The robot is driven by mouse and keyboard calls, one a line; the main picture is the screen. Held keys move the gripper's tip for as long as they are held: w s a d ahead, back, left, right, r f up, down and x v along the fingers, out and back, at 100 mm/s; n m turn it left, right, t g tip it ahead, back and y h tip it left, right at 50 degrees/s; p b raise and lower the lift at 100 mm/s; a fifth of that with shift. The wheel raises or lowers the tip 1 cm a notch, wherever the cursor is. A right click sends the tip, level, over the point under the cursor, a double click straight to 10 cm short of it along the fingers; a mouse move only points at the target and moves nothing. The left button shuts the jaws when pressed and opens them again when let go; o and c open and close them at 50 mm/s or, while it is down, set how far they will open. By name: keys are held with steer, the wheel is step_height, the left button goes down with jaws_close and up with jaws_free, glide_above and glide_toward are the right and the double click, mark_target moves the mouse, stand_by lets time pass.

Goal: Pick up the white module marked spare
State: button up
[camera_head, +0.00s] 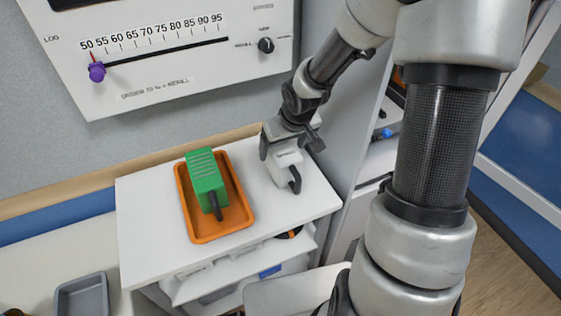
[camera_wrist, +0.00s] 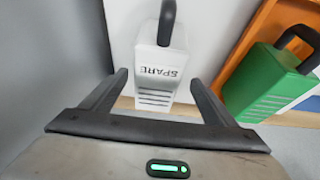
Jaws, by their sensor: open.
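The white module (camera_head: 286,172) stands on the white table top (camera_head: 305,205), right of the orange tray. In the wrist view the white module (camera_wrist: 160,68) bears the word SPARE, upside down in the picture, with vent slots and a black handle (camera_wrist: 166,22). My gripper (camera_head: 287,146) is over the module's far part in the head view and hides some of it. In the wrist view my gripper (camera_wrist: 159,80) is open, one finger on each side of the module. A gap shows beside each finger; how deep the fingers reach is unclear.
An orange tray (camera_head: 245,223) holding a green module (camera_head: 205,178) with a black handle lies to the left. A wall panel with a scale and purple slider (camera_head: 97,72) is behind. A grey cabinet side stands close on the right. A grey bin (camera_head: 82,297) sits lower left.

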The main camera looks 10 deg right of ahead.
steer(key=b+x, duration=0.1)
steer(key=x, duration=0.5)
steer(key=shift+w+d+f, duration=0.1)
steer(key=shift+w+f, duration=0.1)
steer(key=shift+f, duration=0.15)
steer(key=shift+r, duration=0.1)
steer(key=c, duration=1.5)
